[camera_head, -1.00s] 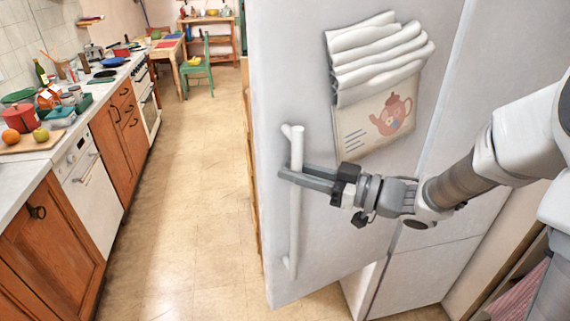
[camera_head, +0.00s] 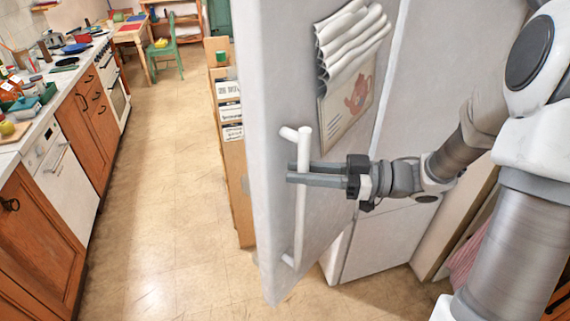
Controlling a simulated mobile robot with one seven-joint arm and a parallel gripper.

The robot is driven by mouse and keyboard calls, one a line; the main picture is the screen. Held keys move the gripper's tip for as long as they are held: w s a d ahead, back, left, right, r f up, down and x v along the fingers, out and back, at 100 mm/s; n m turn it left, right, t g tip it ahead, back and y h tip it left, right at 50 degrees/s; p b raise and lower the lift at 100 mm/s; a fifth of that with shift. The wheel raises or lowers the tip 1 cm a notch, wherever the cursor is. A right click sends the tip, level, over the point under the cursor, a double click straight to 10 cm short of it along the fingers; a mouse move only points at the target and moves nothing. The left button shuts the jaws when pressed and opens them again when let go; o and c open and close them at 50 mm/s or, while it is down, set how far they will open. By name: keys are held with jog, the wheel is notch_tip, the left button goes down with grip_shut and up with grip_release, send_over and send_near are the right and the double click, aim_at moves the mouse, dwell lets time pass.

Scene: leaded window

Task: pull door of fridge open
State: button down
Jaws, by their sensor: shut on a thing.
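The fridge door (camera_head: 276,90) is white and stands ajar, swung out from the fridge body (camera_head: 385,245) on the right. Its vertical white bar handle (camera_head: 302,215) is on the door's left side. My gripper (camera_head: 298,173) is shut on the handle at about its upper middle, with the fingers pointing left past the bar. The fridge's inside is hidden behind the door.
Counters with orange-brown cabinets (camera_head: 40,235) line the left wall. The tiled floor (camera_head: 160,220) between is clear. A green chair (camera_head: 164,60) and table stand at the back.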

jog(key=shift+s+d, duration=0.35)
jog(key=shift+d, duration=0.2)
jog(key=shift+s+d, duration=0.35)
jog(key=shift+d, duration=0.2)
jog(key=c, duration=0.7)
grip_release()
jog(key=d, duration=0.5)
jog(key=s+d+b, duration=0.1)
jog(key=d, duration=0.5)
jog(key=s+d, duration=0.1)
jog(key=d, duration=0.5)
jog(key=shift+s+d+b, duration=0.15)
jog(key=shift+b, duration=0.2)
